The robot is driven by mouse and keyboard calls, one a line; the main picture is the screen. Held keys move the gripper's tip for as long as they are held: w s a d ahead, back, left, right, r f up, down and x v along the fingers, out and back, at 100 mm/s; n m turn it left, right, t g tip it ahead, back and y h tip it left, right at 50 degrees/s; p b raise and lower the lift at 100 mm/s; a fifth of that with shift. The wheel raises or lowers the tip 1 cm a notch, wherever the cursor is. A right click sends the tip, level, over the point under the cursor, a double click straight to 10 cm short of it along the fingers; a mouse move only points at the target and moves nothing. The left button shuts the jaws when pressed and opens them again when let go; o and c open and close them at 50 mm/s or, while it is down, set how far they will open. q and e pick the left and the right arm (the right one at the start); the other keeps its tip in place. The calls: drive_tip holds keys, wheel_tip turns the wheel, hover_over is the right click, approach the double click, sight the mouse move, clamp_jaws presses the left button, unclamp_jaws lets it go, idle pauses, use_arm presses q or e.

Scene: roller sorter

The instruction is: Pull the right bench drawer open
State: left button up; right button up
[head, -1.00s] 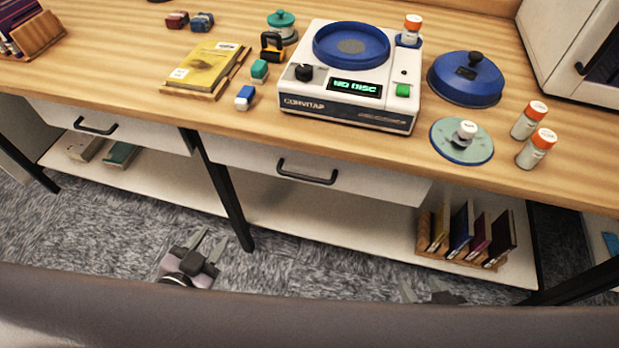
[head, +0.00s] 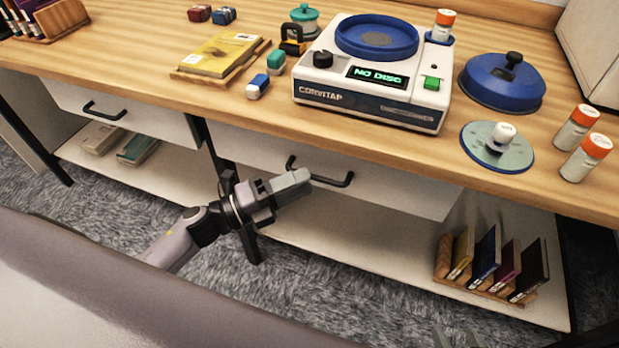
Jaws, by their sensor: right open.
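The right bench drawer (head: 400,192) is a white front under the wooden bench top, and it looks shut. Its black bar handle (head: 342,182) is partly hidden by my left gripper. My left gripper (head: 297,181) is raised in front of the left part of the handle, its grey fingers pointing right. They overlap the handle in the picture; I cannot tell whether they touch it or how far apart they are. My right gripper (head: 456,338) shows only faintly at the bottom edge, low over the floor, open and away from the drawer.
The left drawer (head: 150,122) has its own black handle. A dark bench leg (head: 245,240) stands behind my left wrist. The lower shelf (head: 340,240) holds a rack of thin books (head: 490,265) at right. A white disc machine (head: 370,75) stands on the bench top.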

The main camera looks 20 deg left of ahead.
use_arm(q)
drive_tip(key=x, duration=0.2)
drive_tip(key=shift+w+d, duration=0.2)
clamp_jaws()
